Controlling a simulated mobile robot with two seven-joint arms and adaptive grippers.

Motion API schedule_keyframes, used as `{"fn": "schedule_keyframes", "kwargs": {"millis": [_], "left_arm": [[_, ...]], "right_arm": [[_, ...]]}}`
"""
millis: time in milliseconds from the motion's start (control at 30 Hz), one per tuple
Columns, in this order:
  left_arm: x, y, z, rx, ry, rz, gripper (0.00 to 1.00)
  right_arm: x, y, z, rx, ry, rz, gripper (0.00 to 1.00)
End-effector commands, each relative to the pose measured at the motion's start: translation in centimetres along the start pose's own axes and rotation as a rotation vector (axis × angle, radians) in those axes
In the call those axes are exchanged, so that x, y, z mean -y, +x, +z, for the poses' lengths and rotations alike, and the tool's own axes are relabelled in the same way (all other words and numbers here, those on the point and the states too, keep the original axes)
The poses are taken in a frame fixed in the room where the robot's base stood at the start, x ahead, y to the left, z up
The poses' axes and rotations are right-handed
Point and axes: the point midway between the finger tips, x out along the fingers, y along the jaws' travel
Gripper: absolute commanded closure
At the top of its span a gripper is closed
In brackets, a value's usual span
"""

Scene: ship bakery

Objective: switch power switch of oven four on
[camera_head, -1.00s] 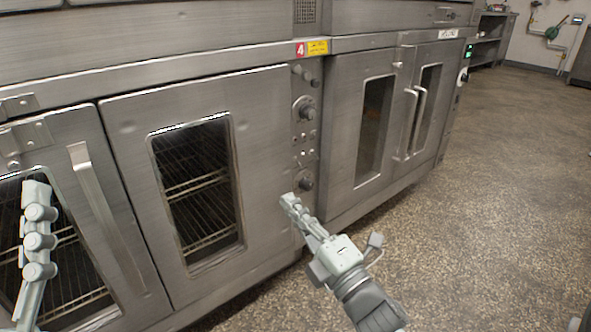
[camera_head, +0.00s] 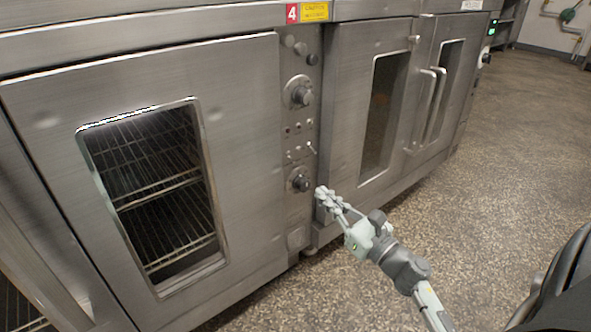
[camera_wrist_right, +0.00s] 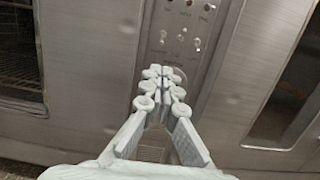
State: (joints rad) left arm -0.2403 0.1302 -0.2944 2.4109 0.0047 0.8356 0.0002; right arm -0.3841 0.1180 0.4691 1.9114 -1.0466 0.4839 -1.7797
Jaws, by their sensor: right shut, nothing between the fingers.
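Oven four's steel door (camera_head: 240,200) fills the left of the head view, under a red label with a 4 (camera_head: 292,12). Its narrow control panel (camera_head: 298,125) has an upper knob (camera_head: 299,92), a lower knob (camera_head: 299,180), and small toggle switches (camera_head: 300,152) between them. The switches also show in the right wrist view (camera_wrist_right: 182,38). Which one is the power switch, and its position, I cannot tell. My right gripper (camera_head: 322,192) is shut and empty, right of and slightly below the lower knob in the head view. In the wrist view its fingertips (camera_wrist_right: 160,73) hide part of a knob. My left gripper is out of view.
A neighbouring oven (camera_head: 380,120) with double doors and vertical handles (camera_head: 432,105) stands right of the panel. The speckled floor (camera_head: 500,160) to the right is open. A yellow label (camera_head: 314,11) sits beside the red one.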

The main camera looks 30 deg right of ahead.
Motion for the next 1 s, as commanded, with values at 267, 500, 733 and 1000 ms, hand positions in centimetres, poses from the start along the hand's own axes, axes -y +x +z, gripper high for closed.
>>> {"fn": "schedule_keyframes", "kwargs": {"millis": [267, 500, 733, 1000], "left_arm": [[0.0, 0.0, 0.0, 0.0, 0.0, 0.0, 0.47], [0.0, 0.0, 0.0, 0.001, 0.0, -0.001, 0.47], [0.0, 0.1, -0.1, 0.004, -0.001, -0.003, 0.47], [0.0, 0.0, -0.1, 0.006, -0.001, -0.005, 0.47]], "right_arm": [[0.0, 0.0, 0.0, 0.0, -0.001, 0.0, 1.0], [0.0, 2.0, 0.1, 0.002, -0.001, 0.002, 1.0], [0.0, 6.3, 0.1, 0.002, -0.001, 0.001, 1.0], [0.0, 9.6, 0.0, 0.0, 0.0, -0.001, 1.0]]}}
